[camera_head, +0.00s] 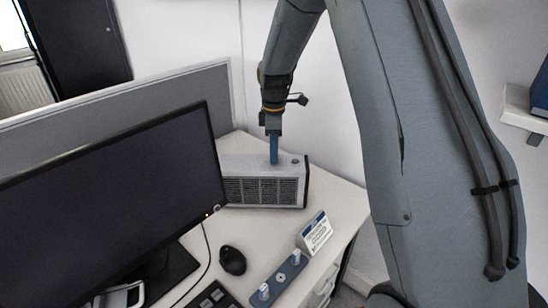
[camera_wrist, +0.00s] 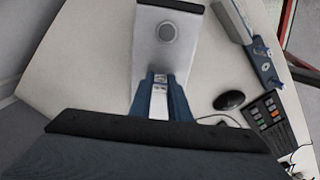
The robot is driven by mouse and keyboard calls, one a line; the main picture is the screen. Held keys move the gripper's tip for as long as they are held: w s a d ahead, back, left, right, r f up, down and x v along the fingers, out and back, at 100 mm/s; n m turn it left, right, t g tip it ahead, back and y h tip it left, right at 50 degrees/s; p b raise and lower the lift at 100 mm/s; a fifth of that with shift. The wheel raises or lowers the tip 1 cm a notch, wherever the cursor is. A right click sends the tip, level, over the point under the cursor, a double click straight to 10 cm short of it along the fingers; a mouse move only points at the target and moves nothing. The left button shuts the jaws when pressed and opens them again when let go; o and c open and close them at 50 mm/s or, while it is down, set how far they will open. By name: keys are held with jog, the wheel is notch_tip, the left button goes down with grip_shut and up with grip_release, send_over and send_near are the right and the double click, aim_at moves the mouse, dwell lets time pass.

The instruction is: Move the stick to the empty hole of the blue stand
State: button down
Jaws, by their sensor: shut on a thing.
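My gripper (camera_head: 274,160) points down at the top of a grey box, its blue fingers close together. In the wrist view, the fingers (camera_wrist: 160,92) are shut on a pale piece (camera_wrist: 159,104), which I take to be the stick. Most of the stick is hidden, and I cannot tell whether its lower end touches the box. The blue stand (camera_head: 280,279) lies on the desk at the lower right, apart from my gripper. Pale sticks stand near its two ends, and a round, empty-looking hole (camera_head: 281,277) shows between them. The stand also shows in the wrist view (camera_wrist: 262,62).
The grey box (camera_head: 262,190) has a grille front and a round knob (camera_wrist: 168,31) on top. A large monitor (camera_head: 110,195) stands at the left. A black mouse (camera_head: 232,260), a keyboard (camera_head: 212,297) and a white sign (camera_head: 314,233) are near the stand. A wall rises behind.

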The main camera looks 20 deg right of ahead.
jog(key=shift+r+p, duration=0.85)
jog(key=shift+r, duration=0.05)
dwell(1.0)
jog(key=shift+r+p, duration=1.05)
jog(key=shift+r, duration=0.6)
jog(key=s+a+f, duration=0.2)
jog(key=s+f, duration=0.2)
jog(key=s, duration=0.6)
jog(key=s+a+f+p, duration=0.1)
jog(key=s+f, duration=0.4)
jog(key=s, duration=0.6)
jog(key=s+a+f+p, duration=0.1)
jog(key=s+a+f, duration=0.2)
jog(key=s, duration=0.7)
jog(key=shift+s+a+f, duration=0.1)
jog(key=shift+a+f, duration=0.05)
jog(key=shift+f, duration=0.45)
jog(key=shift+s+a+f, duration=0.1)
jog(key=shift+a+f, duration=0.05)
jog(key=shift+f, duration=0.45)
jog(key=shift+w+f+b, duration=0.1)
jog(key=shift+f+b, duration=0.4)
jog(key=shift+f, duration=0.05)
jog(key=shift+f+b, duration=1.05)
jog(key=shift+b, duration=0.35)
jog(key=shift+f+b, duration=0.4)
jog(key=shift+b, duration=0.1)
